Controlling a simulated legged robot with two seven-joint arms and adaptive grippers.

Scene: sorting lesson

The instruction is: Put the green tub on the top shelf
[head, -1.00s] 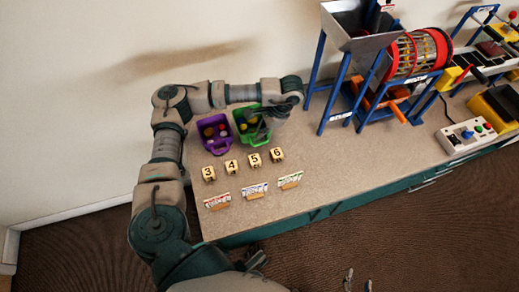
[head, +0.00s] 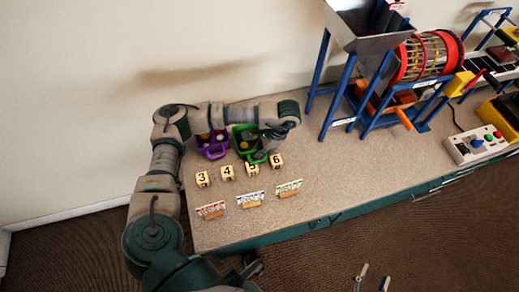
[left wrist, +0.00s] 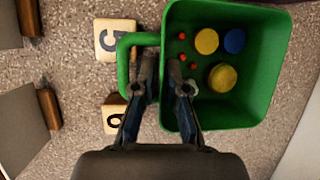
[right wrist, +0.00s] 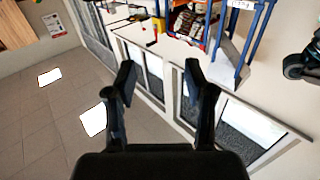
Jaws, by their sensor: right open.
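The green tub (head: 244,133) stands on the bench beside a purple tub (head: 212,151), partly hidden by my left gripper. In the left wrist view the green tub (left wrist: 268,82) holds a blue disc, yellow pieces and small red balls. Its handle loop (left wrist: 124,62) points left. My left gripper (left wrist: 162,62) straddles the tub's handle-side wall, one finger within the loop and one inside the tub; whether the fingers press on the wall is unclear. My right gripper (head: 372,280) is open and empty, off the bench's front.
Number blocks (head: 227,173) and small cards (head: 250,199) lie in rows before the tubs. A blue-framed hopper and red drum machine (head: 425,58) stands to the right, with a button box (head: 475,145) near the front. The bench's middle is clear. No shelf is identifiable.

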